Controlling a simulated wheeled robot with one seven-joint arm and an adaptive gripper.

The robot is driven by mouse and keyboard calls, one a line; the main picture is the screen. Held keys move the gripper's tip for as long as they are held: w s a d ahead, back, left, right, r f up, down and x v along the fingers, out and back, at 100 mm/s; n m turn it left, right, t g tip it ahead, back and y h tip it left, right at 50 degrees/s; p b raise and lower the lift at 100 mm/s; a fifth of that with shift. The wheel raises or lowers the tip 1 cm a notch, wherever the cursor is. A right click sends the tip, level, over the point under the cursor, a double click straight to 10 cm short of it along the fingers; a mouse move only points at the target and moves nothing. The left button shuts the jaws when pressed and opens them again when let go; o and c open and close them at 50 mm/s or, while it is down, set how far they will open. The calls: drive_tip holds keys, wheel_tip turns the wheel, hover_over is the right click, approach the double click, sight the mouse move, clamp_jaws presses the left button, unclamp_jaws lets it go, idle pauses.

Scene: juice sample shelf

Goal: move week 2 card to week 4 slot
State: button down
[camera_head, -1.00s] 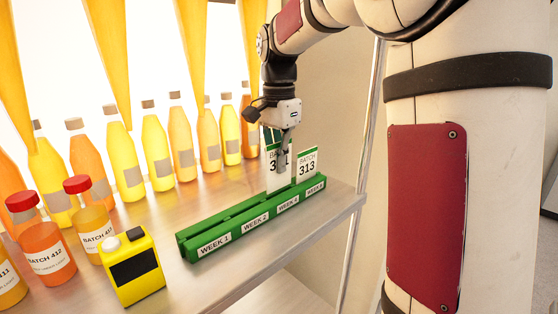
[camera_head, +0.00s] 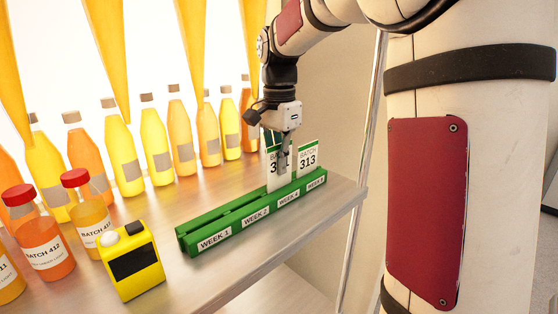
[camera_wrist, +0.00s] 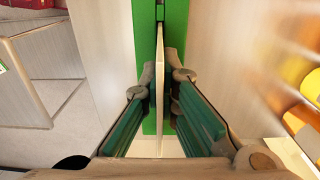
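A long green rack (camera_head: 228,232) with week labels on its front stands on the shelf; its green top shows in the wrist view (camera_wrist: 174,30). My gripper (camera_head: 285,160) is shut on a white, green-topped batch card (camera_head: 275,182), whose number is partly hidden by the fingers. The card is upright, with its lower edge at the rack behind the third label from the left; how deep it sits cannot be told. The wrist view shows this card edge-on (camera_wrist: 158,100) between the fingertips. A second card, BATCH 313 (camera_head: 308,161), stands at the right end. The two left slots show no card.
A yellow device (camera_head: 130,265) and red-capped sample bottles, including BATCH 412 (camera_head: 45,255), stand left of the rack. A row of juice bottles (camera_head: 156,150) lines the back. A metal post (camera_head: 362,150) stands at right. The shelf before the rack is clear.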

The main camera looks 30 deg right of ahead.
drive_tip(key=shift+f, duration=1.05)
idle(0.6)
drive_tip(key=c, duration=1.7)
unclamp_jaws()
